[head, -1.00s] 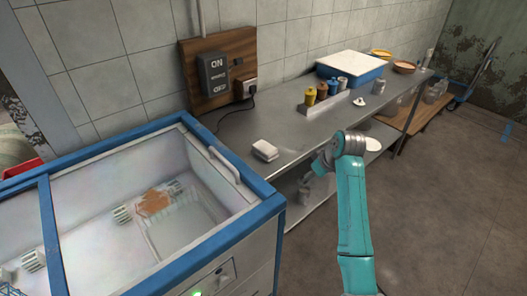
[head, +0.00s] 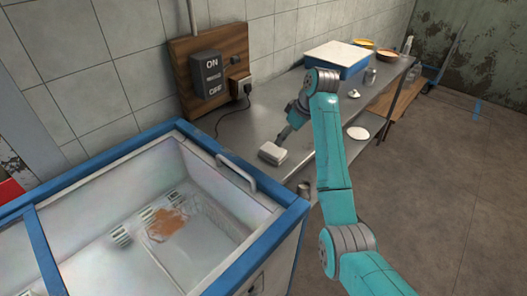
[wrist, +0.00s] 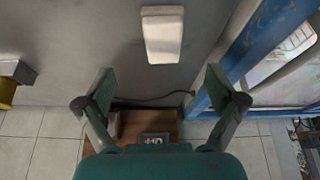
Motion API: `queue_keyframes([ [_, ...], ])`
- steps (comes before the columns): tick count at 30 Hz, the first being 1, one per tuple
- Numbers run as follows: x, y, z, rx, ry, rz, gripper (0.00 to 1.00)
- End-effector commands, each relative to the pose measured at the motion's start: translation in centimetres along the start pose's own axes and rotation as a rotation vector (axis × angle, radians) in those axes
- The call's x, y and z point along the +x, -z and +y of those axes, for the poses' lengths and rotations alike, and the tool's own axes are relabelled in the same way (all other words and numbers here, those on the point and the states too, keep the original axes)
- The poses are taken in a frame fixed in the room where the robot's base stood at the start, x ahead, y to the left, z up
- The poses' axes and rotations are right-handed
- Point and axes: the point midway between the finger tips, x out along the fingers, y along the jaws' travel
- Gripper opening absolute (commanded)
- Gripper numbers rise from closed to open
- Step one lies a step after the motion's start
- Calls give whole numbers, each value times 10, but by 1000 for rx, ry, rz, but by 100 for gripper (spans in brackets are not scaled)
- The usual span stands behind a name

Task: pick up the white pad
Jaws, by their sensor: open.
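The white pad (head: 272,153) is a small white block lying on the grey metal counter near its left end, close to the freezer. It also shows in the wrist view (wrist: 162,35), top centre, beyond my fingertips. My gripper (head: 283,138) is just above and beside the pad in the head view, with its fingers partly hidden by distance and angle. In the wrist view my gripper (wrist: 160,85) is open, its two fingers spread wide with nothing between them. I cannot tell the exact gap to the pad.
An open blue-rimmed freezer (head: 150,215) stands at the left, its rim and handle near the pad. A switch box (head: 208,75) on a wooden board hangs on the wall, with a cable onto the counter. A blue and white box (head: 338,57) stands farther along the counter.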

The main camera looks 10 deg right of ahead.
Motion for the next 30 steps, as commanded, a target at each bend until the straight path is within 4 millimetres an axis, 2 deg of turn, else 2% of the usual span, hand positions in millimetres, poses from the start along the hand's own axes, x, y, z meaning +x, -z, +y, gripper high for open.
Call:
queue_keyframes([
  [9,44,0,-1,0,2,-1,94],
  [16,59,0,-2,1,2,-2,94],
  [25,98,1,-3,0,1,-2,94],
  [30,104,1,-3,0,0,0,94],
])
